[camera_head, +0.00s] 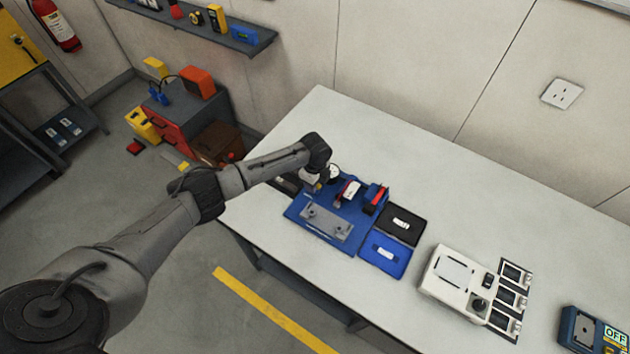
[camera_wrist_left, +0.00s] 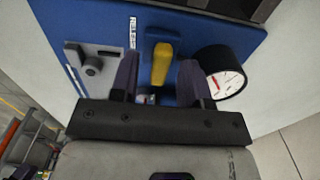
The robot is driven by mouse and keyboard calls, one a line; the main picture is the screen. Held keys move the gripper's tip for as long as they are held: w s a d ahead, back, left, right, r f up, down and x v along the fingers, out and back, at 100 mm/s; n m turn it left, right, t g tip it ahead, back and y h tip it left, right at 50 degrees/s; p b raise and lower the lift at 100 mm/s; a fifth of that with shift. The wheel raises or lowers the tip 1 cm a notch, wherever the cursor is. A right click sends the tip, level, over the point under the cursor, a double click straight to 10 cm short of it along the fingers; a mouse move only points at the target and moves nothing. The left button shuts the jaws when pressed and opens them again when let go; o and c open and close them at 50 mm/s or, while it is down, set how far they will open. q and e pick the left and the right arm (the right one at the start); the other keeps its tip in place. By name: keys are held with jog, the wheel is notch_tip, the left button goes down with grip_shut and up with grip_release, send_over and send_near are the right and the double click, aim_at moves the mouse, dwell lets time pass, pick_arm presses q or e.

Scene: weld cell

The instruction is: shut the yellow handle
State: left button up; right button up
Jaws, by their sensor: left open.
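The yellow handle (camera_wrist_left: 162,62) stands out from a blue panel (camera_wrist_left: 200,35) in the left wrist view, beside a strip lettered RELEASE. My left gripper (camera_wrist_left: 159,66) is open, with one dark finger on each side of the handle. I cannot tell whether either finger touches it. In the head view my left gripper (camera_head: 319,178) is at the back left of the blue fixture base (camera_head: 346,243), and the handle is hidden there behind the gripper and wrist. My right gripper is in neither view.
A round gauge (camera_wrist_left: 224,73) sits close to the right finger. A grey block with a knob (camera_wrist_left: 92,65) is left of the handle. A black tray (camera_head: 400,226), a blue tray (camera_head: 384,257) and a white control box (camera_head: 453,275) stand on the table (camera_head: 440,180). The back of the table is clear.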

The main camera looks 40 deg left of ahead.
pick_arm(q)
notch_tip(320, 180, up, 14)
jog(key=shift+p, duration=0.35)
jog(key=shift+f, duration=0.1)
dwell(0.6)
